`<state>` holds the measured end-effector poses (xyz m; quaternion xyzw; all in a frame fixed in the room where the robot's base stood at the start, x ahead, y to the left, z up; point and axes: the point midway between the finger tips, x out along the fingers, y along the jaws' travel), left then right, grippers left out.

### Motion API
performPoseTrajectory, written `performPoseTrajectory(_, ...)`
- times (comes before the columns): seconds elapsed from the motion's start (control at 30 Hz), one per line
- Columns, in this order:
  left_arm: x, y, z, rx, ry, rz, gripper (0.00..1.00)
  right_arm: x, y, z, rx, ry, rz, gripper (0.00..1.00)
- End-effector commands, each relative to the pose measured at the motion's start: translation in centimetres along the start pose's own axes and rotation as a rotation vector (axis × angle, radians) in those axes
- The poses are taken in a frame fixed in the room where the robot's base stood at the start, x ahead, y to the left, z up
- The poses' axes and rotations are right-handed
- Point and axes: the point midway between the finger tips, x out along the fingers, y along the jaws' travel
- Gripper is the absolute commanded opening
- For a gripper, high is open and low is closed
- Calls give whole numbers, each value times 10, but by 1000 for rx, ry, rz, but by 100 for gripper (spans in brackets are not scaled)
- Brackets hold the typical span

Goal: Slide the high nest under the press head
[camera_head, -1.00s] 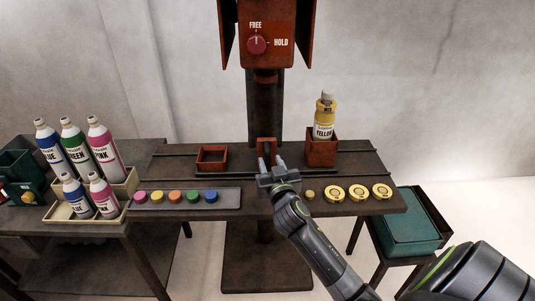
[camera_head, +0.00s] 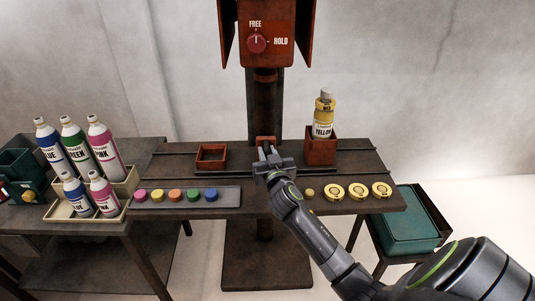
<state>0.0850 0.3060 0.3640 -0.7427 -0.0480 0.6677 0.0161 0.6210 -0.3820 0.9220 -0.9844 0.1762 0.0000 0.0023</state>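The high nest (camera_head: 320,152) is the taller rust-red box on the right of the dark bench. A yellow-labelled bottle (camera_head: 323,118) stands upright in it. The red press head (camera_head: 265,74) hangs over the middle, left of the high nest; its knob (camera_head: 257,42) is between the FREE and HOLD labels, with its mark toward FREE. My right gripper (camera_head: 264,151) is at the middle of the bench, left of the high nest and apart from it, in front of a small red block (camera_head: 266,140). Its fingers look close together; any grip is hidden. My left gripper is not in view.
A low, empty red nest (camera_head: 211,158) sits to the left on the bench. A tray (camera_head: 228,197) of coloured caps lies at the front left, several yellow discs (camera_head: 358,191) at the front right. Paint bottles (camera_head: 105,152) stand on the left table. A teal bin (camera_head: 411,222) is lower right.

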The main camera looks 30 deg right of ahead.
Motion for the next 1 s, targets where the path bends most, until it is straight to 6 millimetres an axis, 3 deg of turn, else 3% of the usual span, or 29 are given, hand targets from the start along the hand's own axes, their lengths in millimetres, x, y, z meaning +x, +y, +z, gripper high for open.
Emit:
performPoseTrajectory(0.27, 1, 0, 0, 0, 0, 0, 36, 0, -2, 0, 1, 1, -2, 0)
performPoseTrajectory(0.47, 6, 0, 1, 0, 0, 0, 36, 3, -14, 1, 4, 2, -4, 0)
performPoseTrajectory(1.0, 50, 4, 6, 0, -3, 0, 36, 20, -105, 4, 6, 5, -6, 0)
